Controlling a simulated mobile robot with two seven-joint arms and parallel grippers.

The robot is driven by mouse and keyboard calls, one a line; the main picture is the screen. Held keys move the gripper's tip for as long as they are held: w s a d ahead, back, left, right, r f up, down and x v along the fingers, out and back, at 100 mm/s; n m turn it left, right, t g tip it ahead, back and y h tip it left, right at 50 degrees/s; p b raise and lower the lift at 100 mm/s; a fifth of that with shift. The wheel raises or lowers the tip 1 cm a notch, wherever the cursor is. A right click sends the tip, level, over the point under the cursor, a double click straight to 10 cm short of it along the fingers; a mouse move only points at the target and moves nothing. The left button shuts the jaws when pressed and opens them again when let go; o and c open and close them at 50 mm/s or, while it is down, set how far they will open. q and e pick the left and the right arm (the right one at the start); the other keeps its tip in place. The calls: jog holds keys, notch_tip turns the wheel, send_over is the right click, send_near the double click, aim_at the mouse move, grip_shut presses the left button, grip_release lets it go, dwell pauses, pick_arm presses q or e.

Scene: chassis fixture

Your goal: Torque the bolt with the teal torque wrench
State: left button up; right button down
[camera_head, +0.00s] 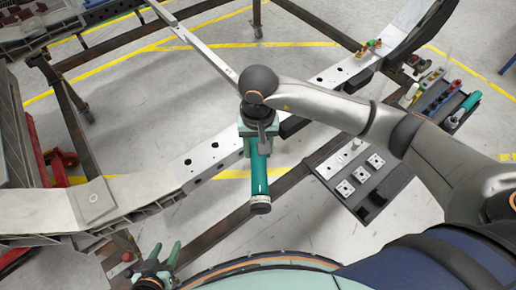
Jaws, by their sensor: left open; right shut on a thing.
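The teal torque wrench (260,176) is held by my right gripper (259,135), at the middle of the view. Its teal handle points down the picture and ends in a dark cap with a pale ring. The gripper is shut on the wrench over the chassis rail (215,155). The wrench's head and any bolt under it are hidden by the gripper and wrist. I cannot tell whether the wrench touches the rail. My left gripper (164,252) is at the bottom left, open and empty, its green fingers apart, away from the wrench.
A grey tray (384,188) with square metal fittings stands right of the wrench. A dark tool tray (432,108) with coloured items and a teal-handled tool (466,108) lies farther right. Small brass and coloured fittings (368,47) sit on the rail's far part. Dark frame beams cross below.

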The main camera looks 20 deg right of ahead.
aim_at(258, 141)
jog(key=shift+w+r+p, duration=0.1)
jog(key=shift+r+p, duration=0.75)
jog(key=shift+r, duration=1.1)
